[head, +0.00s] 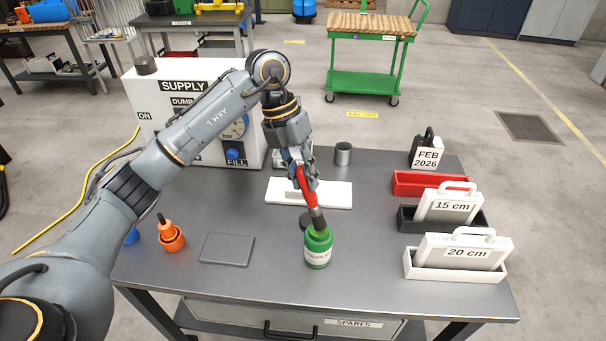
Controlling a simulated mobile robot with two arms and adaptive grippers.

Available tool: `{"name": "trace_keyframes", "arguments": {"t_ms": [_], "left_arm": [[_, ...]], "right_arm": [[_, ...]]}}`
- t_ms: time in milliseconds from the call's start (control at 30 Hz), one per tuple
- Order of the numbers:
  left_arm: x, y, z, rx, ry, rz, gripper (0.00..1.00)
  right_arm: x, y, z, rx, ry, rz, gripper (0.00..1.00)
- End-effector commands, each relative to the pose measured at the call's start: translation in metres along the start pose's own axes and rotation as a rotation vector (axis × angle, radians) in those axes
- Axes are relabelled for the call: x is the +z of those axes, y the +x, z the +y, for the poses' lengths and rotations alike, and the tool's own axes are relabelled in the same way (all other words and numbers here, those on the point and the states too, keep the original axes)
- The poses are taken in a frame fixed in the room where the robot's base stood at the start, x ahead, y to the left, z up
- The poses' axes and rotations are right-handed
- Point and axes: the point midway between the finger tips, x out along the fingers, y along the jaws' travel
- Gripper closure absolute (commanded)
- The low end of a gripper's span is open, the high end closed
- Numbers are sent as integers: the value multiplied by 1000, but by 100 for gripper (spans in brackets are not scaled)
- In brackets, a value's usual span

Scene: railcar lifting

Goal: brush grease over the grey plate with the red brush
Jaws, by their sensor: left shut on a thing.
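My left gripper (305,181) is shut on the red brush (307,190) above the middle of the table. The brush points down, slightly tilted. Its dark lower end meets the mouth of the green jar (318,249), which stands upright with a white label. The bristles are not visible, and I cannot tell how far they reach into the jar. The grey plate (227,249) lies flat on the table, left of the jar and apart from it; its top looks plain grey. My right gripper is not in view.
A white board (337,195) and a dark round piece (305,221) lie behind the jar. An orange item (171,238) stands left of the plate. Red (411,184), black and white (449,274) trays line the right side. A white supply box (146,102) stands at back left.

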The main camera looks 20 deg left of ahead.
Motion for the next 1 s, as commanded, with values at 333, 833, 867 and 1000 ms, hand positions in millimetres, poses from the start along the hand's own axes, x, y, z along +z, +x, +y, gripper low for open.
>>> {"name": "trace_keyframes", "arguments": {"t_ms": [333, 833, 867, 1000], "left_arm": [[0, 4, 2, 0, 0, 0, 100], [0, 7, 3, 0, 0, 0, 100], [0, 7, 3, 0, 0, 0, 100], [0, 8, 3, 1, 0, 0, 100]], "right_arm": [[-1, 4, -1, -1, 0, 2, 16], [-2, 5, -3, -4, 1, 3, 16], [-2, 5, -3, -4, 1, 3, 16], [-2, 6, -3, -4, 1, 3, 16]]}}
